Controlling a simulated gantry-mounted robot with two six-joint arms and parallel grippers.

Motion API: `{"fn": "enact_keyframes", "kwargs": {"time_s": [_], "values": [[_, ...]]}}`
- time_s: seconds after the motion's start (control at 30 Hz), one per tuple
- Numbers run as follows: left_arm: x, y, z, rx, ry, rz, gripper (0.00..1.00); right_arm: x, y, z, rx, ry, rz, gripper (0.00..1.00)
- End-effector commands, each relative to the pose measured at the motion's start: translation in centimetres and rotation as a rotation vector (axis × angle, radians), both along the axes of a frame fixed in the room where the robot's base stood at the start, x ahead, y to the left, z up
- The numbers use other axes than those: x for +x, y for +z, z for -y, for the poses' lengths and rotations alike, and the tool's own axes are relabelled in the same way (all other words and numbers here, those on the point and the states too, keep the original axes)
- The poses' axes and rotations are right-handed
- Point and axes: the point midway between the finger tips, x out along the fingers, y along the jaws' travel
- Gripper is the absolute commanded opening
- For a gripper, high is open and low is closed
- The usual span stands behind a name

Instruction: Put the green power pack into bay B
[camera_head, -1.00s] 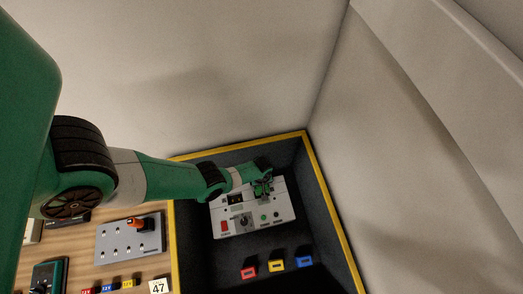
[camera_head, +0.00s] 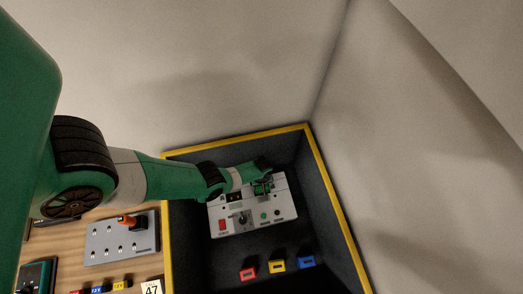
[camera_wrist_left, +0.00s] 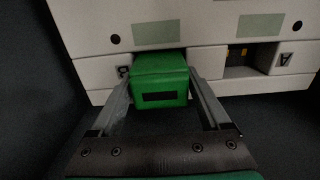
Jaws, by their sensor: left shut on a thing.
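The green power pack (camera_wrist_left: 160,82) is between the two fingers of my left gripper (camera_wrist_left: 162,92), which is shut on it. In the left wrist view the pack is lined up with bay B of the white unit (camera_wrist_left: 90,68), beside the letter B. Its far end meets the bay mouth; how deep it sits inside I cannot tell. Bay A (camera_wrist_left: 248,60), to the right, is open and holds no pack. In the head view my left gripper (camera_head: 263,187) is at the far side of the white unit (camera_head: 270,222) and mostly covers the pack. My right gripper is not in view.
The white unit stands in a dark bin with a yellow rim (camera_head: 332,205). Red (camera_head: 248,273), yellow (camera_head: 277,265) and blue (camera_head: 307,261) blocks lie in front of it. A grey switch panel (camera_head: 122,242) is on the wooden bench at left.

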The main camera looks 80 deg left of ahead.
Motion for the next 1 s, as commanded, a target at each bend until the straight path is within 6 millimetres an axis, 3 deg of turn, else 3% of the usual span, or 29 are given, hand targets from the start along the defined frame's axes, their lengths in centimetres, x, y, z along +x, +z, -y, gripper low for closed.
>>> {"fn": "enact_keyframes", "kwargs": {"time_s": [0.07, 0.1, 0.2, 0.57, 0.77, 1.0], "values": [[0.1, 0.1, 0.0, 0.0, 0.0, 0.001, 0.0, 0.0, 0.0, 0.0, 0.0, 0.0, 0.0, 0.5], [0.1, 0.1, 0.0, 0.0, 0.0, 0.001, 0.81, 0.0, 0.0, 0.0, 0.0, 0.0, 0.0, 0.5], [0.1, 0.1, 0.0, 0.0, 0.0, 0.001, 0.99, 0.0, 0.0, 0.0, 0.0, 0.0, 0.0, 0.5], [0.0, 0.7, 0.0, 0.0, 0.0, 0.0, 1.0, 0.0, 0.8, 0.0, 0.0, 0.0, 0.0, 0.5], [0.0, 3.9, 0.0, 0.0, 0.0, 0.0, 1.0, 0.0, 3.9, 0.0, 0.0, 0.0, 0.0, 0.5], [0.0, 9.4, 0.0, 0.0, 0.0, 0.001, 1.0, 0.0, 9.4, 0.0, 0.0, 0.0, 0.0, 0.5]]}}
